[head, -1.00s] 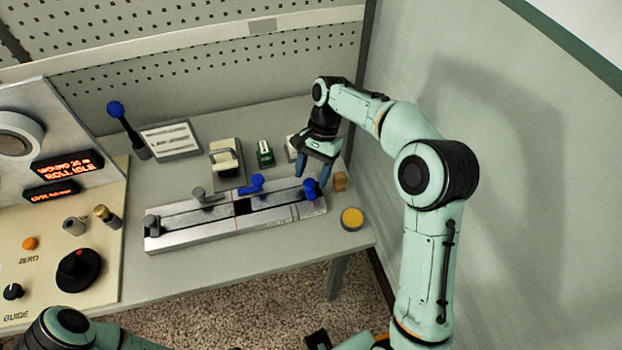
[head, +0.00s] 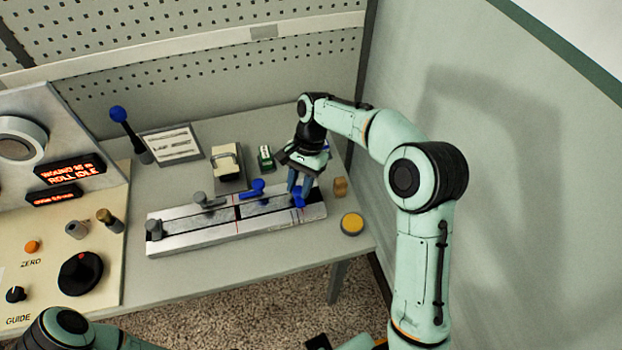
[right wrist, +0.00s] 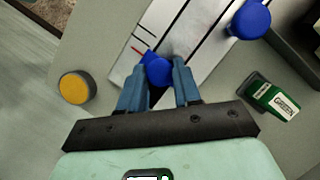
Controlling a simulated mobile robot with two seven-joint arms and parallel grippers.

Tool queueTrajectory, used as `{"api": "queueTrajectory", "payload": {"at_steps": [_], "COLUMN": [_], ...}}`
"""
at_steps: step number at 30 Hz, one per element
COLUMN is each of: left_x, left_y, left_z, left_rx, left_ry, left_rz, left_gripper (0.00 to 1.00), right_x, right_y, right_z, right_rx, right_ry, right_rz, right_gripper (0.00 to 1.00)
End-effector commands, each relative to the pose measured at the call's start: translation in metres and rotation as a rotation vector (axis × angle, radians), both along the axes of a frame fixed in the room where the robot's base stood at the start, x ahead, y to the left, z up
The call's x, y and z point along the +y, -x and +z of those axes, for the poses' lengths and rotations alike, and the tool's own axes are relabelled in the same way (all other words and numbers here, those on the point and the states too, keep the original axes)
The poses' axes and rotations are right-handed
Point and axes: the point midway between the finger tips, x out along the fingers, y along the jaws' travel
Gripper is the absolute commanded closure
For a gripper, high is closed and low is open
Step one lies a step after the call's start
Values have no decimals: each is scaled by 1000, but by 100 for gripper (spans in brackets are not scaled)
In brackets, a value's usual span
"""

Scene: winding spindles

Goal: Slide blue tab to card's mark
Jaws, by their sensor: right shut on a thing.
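The blue tab (head: 298,198) sits near the right end of the long metal rail (head: 185,238). My right gripper (head: 299,184) is shut on it from above. In the right wrist view the blue tab (right wrist: 157,71) is between the two blue fingers (right wrist: 158,82). A thin red line on the rail (right wrist: 140,51) lies close beside the tab. A second blue piece (head: 254,188) stands on the rail's back edge, left of my gripper. My left gripper is out of view.
A grey knob (head: 203,198) and a grey post (head: 154,230) stand on the rail's left part. A yellow button (head: 352,223) and a wooden piece (head: 340,187) are to the right. A green box (head: 265,158) and a cream-topped block (head: 226,160) stand behind.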

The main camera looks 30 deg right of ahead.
Motion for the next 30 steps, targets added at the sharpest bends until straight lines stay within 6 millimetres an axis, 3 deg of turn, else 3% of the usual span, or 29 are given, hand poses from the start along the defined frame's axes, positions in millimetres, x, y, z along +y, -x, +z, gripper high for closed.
{"api": "queueTrajectory", "payload": {"at_steps": [1, 5, 14, 15, 17, 26, 30], "left_x": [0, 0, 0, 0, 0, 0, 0], "left_y": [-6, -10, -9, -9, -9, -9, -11], "left_z": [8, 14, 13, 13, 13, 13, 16], "left_rx": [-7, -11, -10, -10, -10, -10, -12], "left_ry": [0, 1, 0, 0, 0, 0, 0], "left_rz": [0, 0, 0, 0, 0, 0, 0], "left_gripper": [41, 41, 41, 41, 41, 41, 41], "right_x": [12, 29, 34, 34, 34, 32, 29], "right_y": [-3, -7, -8, -8, -7, -7, -10], "right_z": [4, 2, 1, 1, 1, 1, 11], "right_rx": [2, 3, 0, 0, 0, 2, -1], "right_ry": [-1, -1, -3, -4, -4, -1, -1], "right_rz": [9, 5, 1, 2, 2, 1, 1], "right_gripper": [100, 100, 100, 64, 45, 42, 42]}}
